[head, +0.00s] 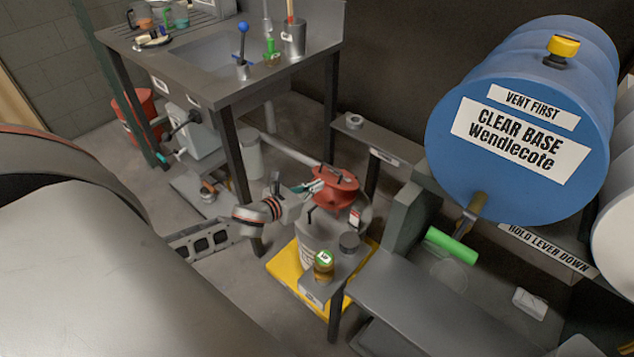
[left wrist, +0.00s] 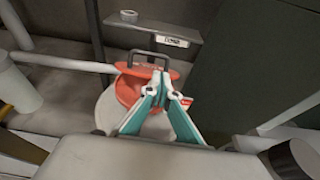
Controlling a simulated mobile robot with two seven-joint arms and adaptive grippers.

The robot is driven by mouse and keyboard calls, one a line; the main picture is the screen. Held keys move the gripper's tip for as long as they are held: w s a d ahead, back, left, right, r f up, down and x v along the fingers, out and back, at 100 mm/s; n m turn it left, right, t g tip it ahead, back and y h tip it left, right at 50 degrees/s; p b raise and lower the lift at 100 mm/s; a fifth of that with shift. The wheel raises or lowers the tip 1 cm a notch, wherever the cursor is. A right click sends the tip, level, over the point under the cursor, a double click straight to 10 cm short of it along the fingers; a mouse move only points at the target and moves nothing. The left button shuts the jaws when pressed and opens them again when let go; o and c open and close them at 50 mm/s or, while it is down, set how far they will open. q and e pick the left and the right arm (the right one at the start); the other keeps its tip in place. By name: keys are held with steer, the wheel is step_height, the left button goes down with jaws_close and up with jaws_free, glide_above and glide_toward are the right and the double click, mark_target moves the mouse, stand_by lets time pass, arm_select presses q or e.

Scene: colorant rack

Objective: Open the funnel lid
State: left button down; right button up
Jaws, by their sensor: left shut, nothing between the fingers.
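The red funnel (head: 334,200) sits on top of a pale drum (head: 318,236) on a yellow tray. Its round red lid (head: 336,178) lies over the funnel mouth and looks down or nearly down. In the left wrist view the lid (left wrist: 165,68) carries a dark bar handle (left wrist: 150,57) on its far side, with the funnel body (left wrist: 127,90) below. My left gripper (head: 316,186) is at the left side of the lid. Its teal fingers (left wrist: 161,86) come together, empty, in front of the lid; contact is unclear. My right gripper is not in view.
The yellow tray (head: 286,268) holds the drum. A small stand with a jar (head: 323,266) is in front. The sink bench (head: 215,78) is behind left. A blue barrel (head: 530,95) with a green-handled tap (head: 451,245) hangs over the right side.

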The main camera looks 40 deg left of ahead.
mark_target(330, 183)
arm_select(q)
steer(key=b+x, duration=0.1)
steer(key=x, duration=0.5)
steer(key=shift+w+d+f, duration=0.1)
steer(key=shift+w+f, duration=0.1)
steer(key=shift+w, duration=0.3)
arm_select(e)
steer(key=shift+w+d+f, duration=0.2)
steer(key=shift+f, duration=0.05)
arm_select(q)
steer(key=w+r, duration=0.1)
steer(key=w+r+p, duration=0.1)
steer(key=shift+r, duration=0.35)
steer(key=shift+w+d+r+p, duration=0.1)
steer(key=shift+w+r+p, duration=0.1)
steer(key=shift+p, duration=0.2)
steer(key=shift+f, duration=0.25)
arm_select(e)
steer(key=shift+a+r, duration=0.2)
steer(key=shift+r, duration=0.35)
arm_select(q)
steer(key=shift+s+r, duration=0.1)
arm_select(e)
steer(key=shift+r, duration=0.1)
